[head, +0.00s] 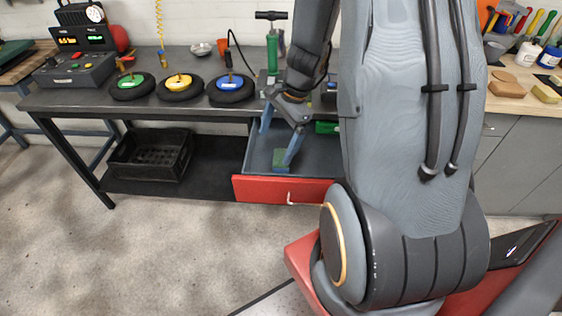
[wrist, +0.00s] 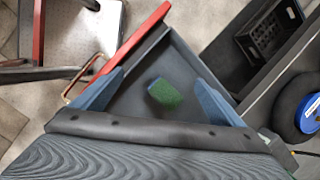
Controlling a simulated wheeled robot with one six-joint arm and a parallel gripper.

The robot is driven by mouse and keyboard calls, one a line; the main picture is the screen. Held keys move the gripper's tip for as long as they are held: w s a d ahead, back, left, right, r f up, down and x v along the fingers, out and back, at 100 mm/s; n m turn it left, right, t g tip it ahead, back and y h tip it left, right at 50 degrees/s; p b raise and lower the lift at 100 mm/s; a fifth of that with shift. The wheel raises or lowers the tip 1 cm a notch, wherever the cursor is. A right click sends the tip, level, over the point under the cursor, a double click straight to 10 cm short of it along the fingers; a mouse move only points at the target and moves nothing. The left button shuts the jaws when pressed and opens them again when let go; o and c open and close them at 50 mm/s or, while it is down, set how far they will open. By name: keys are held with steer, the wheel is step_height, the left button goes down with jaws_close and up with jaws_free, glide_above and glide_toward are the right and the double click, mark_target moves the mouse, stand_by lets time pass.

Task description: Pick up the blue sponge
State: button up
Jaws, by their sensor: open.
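The sponge (head: 280,160) lies in the open red-fronted drawer under the workbench. In the wrist view the sponge (wrist: 166,95) shows a green top and a blue edge. My gripper (head: 275,148) is open, with its two blue fingers pointing down into the drawer. In the wrist view my gripper (wrist: 159,76) has a finger on either side of the sponge, with gaps between. I cannot tell how far above the sponge the fingertips are. One finger partly overlaps the sponge in the head view.
The drawer (head: 262,188) has raised walls and a front handle. Another green item (head: 327,127) lies farther back in it. A black crate (head: 150,155) stands on the lower shelf. Several wheels with coloured hubs, including a blue one (head: 230,88), lie on the bench.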

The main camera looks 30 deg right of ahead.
steer(key=w+d+f+m+t, duration=0.1)
steer(key=w+d+f+m, duration=0.2)
steer(key=d+f+m, duration=0.35)
steer(key=shift+m+y, duration=0.3)
steer(key=shift+m, duration=0.15)
steer(key=shift+d+x, duration=0.2)
steer(key=shift+x, duration=1.6)
steer(key=shift+d+x, duration=0.2)
steer(key=shift+x, duration=1.65)
steer(key=shift+f, duration=0.1)
steer(key=shift+c, duration=0.2)
steer(key=c, duration=1.2)
steer(key=shift+o, duration=0.2)
